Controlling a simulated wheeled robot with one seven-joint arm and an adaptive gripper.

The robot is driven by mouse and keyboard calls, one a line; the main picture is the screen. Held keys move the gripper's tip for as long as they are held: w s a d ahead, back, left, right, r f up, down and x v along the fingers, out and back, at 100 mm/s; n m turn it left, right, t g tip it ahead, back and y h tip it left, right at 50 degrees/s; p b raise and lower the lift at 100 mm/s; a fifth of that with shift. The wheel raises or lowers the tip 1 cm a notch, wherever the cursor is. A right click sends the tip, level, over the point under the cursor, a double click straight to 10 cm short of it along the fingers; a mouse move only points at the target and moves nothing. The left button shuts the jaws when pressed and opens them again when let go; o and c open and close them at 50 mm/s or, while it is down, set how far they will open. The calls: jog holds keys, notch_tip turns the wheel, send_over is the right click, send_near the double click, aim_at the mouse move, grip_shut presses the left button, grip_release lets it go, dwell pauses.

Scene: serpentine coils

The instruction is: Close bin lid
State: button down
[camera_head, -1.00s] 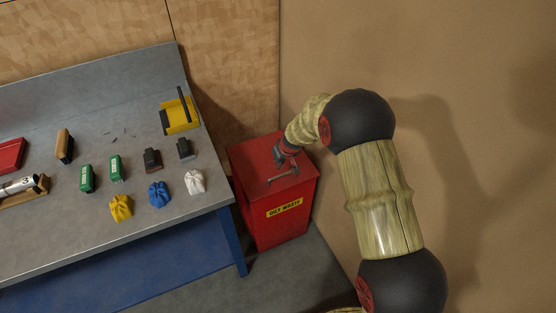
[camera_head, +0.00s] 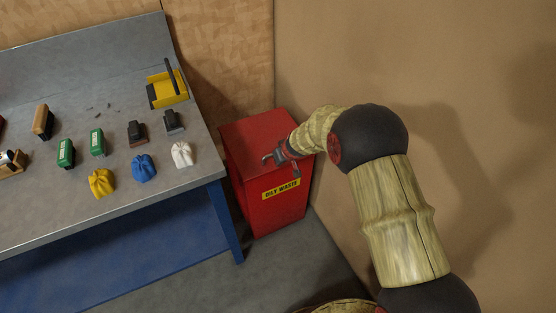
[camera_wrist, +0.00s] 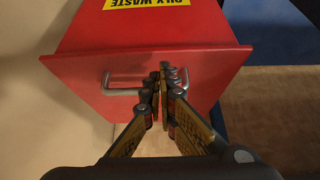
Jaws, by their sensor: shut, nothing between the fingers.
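The red bin (camera_head: 276,212) with a yellow "OILY WASTE" label stands on the floor right of the workbench. Its red lid (camera_head: 252,134) lies flat over the top in the head view. In the wrist view the lid (camera_wrist: 215,65) fills the middle, with a grey bar handle (camera_wrist: 120,83) on it. My gripper (camera_head: 273,158) is over the front part of the lid. In the wrist view my gripper (camera_wrist: 165,72) has its fingers together and empty, in front of part of the handle. Whether the fingers touch the lid or handle I cannot tell.
The grey workbench (camera_head: 120,200) stands to the left, close to the bin. A tan wall (camera_head: 430,60) is behind and right of the bin.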

jog(key=shift+f+b, duration=0.3)
jog(key=shift+f, duration=0.1)
jog(key=shift+r, duration=0.1)
dwell(0.3)
notch_tip(320, 180, up, 5)
jog(key=p, duration=0.3)
jog(key=s+d+f+b, duration=0.2)
jog(key=s+d+f, duration=0.1)
jog(key=s, duration=0.5)
jog(key=shift+s+d+f, duration=0.35)
jog(key=shift+s+f, duration=0.05)
jog(key=shift+f, duration=0.4)
